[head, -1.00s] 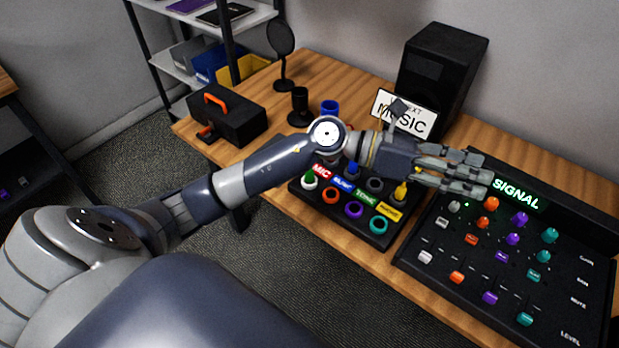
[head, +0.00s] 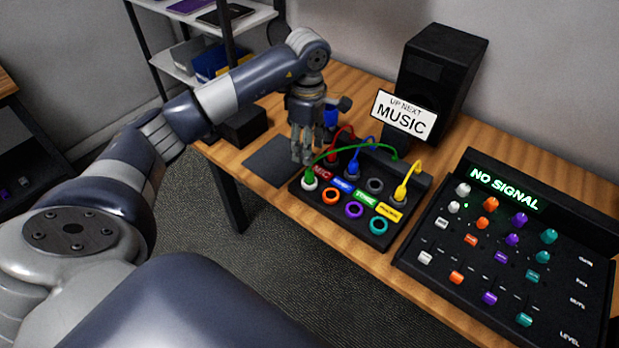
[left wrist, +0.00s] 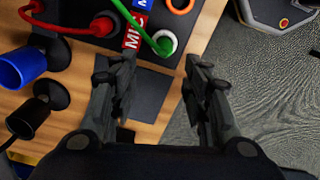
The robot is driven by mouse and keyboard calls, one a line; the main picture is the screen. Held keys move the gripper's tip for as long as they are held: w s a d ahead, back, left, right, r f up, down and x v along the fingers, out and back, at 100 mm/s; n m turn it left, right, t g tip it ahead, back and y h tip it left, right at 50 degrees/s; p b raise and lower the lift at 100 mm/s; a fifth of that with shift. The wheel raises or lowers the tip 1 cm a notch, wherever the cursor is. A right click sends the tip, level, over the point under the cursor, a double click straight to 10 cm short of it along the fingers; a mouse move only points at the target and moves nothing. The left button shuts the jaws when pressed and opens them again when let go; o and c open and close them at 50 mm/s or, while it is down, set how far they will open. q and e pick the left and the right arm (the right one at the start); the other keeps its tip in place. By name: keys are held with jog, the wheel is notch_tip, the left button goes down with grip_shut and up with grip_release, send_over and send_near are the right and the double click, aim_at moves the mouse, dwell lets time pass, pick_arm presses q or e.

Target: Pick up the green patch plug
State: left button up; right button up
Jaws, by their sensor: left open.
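The green patch plug (head: 309,177) stands in the white-ringed socket at the front left of the black patch box (head: 345,228), by the red MIC label. Its green cable (head: 350,148) arches to the right over the box. In the left wrist view the plug (left wrist: 163,44) is ahead of my open fingers, apart from them. My left gripper (head: 302,157) points down just behind and left of the plug in the head view. It is open and empty; its two fingers (left wrist: 160,75) show in the wrist view. My right gripper is not in view.
A red plug (left wrist: 102,26) and cable stand close to the green one. A yellow plug (head: 400,192) and a blue plug (head: 353,168) are also in the box. A flat dark mat (head: 268,165) lies left of it. The mixer panel (head: 500,240) stands right, the speaker (head: 440,75) behind.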

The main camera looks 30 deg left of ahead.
aim_at(309, 171)
pick_arm(q)
notch_tip(309, 171, down, 2)
jog(key=shift+f, duration=0.1)
jog(key=f, duration=0.1)
jog(key=f+p, duration=0.1)
jog(key=f, duration=0.2)
jog(key=shift+s+d+f+p, duration=0.25)
jog(key=shift+d+p, duration=0.05)
jog(key=shift+d, duration=0.1)
jog(key=shift+f, duration=0.45)
grip_shut()
